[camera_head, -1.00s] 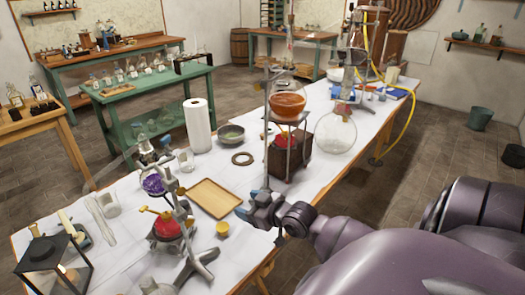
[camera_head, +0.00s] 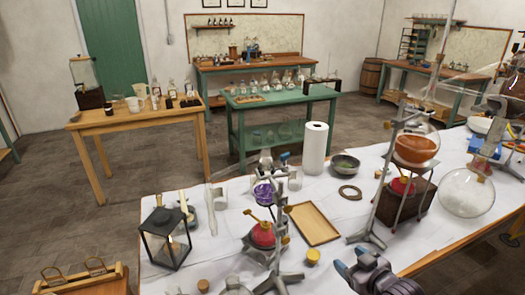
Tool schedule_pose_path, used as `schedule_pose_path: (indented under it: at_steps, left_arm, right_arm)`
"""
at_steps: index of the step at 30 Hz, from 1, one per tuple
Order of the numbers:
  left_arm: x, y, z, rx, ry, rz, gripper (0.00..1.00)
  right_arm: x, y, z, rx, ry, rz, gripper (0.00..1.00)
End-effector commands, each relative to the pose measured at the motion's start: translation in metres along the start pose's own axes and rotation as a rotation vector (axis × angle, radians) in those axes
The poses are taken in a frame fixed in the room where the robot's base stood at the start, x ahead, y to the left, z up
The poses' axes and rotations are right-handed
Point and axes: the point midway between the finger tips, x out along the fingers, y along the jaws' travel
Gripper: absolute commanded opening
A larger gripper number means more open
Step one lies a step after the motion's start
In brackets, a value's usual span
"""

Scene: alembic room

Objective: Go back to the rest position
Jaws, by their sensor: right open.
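My right gripper (camera_head: 351,262) shows at the bottom of the head view, over the front edge of the white-covered table (camera_head: 335,250). Its blue-tipped fingers are apart and I see nothing between them. It is in front of the wooden tray (camera_head: 314,224) and to the right of the small yellow cup (camera_head: 312,256). My left gripper is not in view.
Glassware on stands crowds the table, with an orange-filled flask (camera_head: 416,148) and a large clear round flask (camera_head: 466,193) at right. A black lantern (camera_head: 165,238) stands at the left end. Open floor (camera_head: 60,215) lies to the left.

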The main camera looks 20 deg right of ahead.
Motion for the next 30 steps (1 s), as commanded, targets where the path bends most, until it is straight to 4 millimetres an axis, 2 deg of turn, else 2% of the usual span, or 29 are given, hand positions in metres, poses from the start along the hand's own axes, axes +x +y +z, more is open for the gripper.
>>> schedule_pose_path:
  at_steps: [7,9,14,18,21,24,30]
  left_arm:
    - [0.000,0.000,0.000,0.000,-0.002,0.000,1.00]
    - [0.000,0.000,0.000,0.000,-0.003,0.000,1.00]
    - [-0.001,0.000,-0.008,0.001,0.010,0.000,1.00]
    - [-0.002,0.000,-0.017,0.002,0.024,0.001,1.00]
    - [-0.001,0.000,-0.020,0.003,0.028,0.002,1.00]
    - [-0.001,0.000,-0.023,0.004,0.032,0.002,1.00]
    - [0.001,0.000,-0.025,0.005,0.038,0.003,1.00]
  right_arm:
    - [0.000,0.000,0.000,-0.034,0.001,0.015,0.64]
    - [-0.001,-0.012,0.008,-0.044,-0.008,0.019,0.64]
    - [-0.018,-0.056,0.048,-0.036,-0.069,0.024,0.64]
    - [-0.041,-0.099,0.085,0.002,-0.136,0.023,0.64]
    - [-0.058,-0.125,0.104,0.043,-0.180,0.022,0.64]
    - [-0.069,-0.139,0.116,0.081,-0.209,0.020,0.64]
    - [-0.075,-0.140,0.123,0.089,-0.224,0.024,0.64]
